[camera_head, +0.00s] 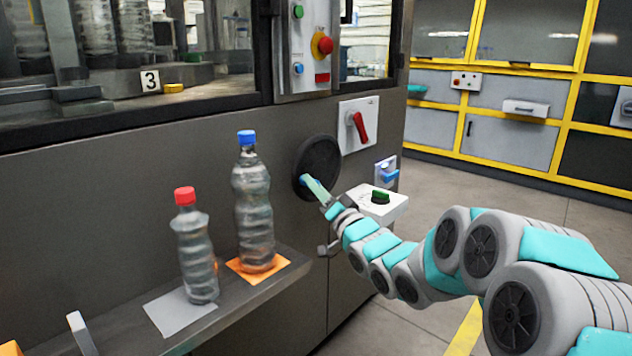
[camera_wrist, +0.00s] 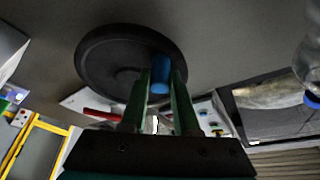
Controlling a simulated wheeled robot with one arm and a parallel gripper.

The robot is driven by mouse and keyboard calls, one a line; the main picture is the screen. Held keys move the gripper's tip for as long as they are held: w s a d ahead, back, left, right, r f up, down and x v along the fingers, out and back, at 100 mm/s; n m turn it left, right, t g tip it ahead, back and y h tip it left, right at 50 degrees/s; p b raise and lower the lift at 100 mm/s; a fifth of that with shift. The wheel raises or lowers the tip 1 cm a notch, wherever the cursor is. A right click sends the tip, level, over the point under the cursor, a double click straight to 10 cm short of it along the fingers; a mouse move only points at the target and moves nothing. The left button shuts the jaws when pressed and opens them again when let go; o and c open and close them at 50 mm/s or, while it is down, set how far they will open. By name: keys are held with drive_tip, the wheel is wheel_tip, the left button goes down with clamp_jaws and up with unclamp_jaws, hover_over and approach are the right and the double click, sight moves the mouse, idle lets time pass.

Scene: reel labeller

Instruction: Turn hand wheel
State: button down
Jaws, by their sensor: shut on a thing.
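The hand wheel (camera_head: 318,158) is a black disc on the grey machine front, right of the bottles in the head view. It also shows in the wrist view (camera_wrist: 100,58), with a blue handle (camera_wrist: 161,72) standing out from its face. My gripper (camera_head: 312,184) reaches the lower part of the wheel from the right. In the wrist view its two green fingers (camera_wrist: 161,85) stand on either side of the blue handle and are shut on it. The handle is mostly hidden by the fingers in the head view.
A red-capped bottle (camera_head: 194,250) and a blue-capped bottle (camera_head: 252,205) stand on a shelf (camera_head: 115,325) left of the wheel. A red rotary switch (camera_head: 359,126) is above right of it. A white box with a green knob (camera_head: 380,200) sits close beside my arm.

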drive_tip(key=shift+s+r+m+p, duration=0.1)
drive_tip(key=shift+r+m+p, duration=0.35)
drive_tip(key=shift+r, duration=0.45)
drive_tip(key=shift+m, duration=0.25)
drive_tip(key=shift+a+f, duration=0.1)
drive_tip(key=shift+f, duration=0.2)
drive_tip(key=c, duration=0.7)
unclamp_jaws()
drive_tip(key=shift+f, duration=0.15)
drive_tip(key=shift+o, duration=0.2)
drive_tip(key=shift+s, duration=0.1)
drive_tip(key=v, duration=0.7)
drive_tip(key=shift+s+d+b, duration=0.25)
drive_tip(key=shift+s+b, duration=0.05)
drive_tip(key=shift+b, duration=0.1)
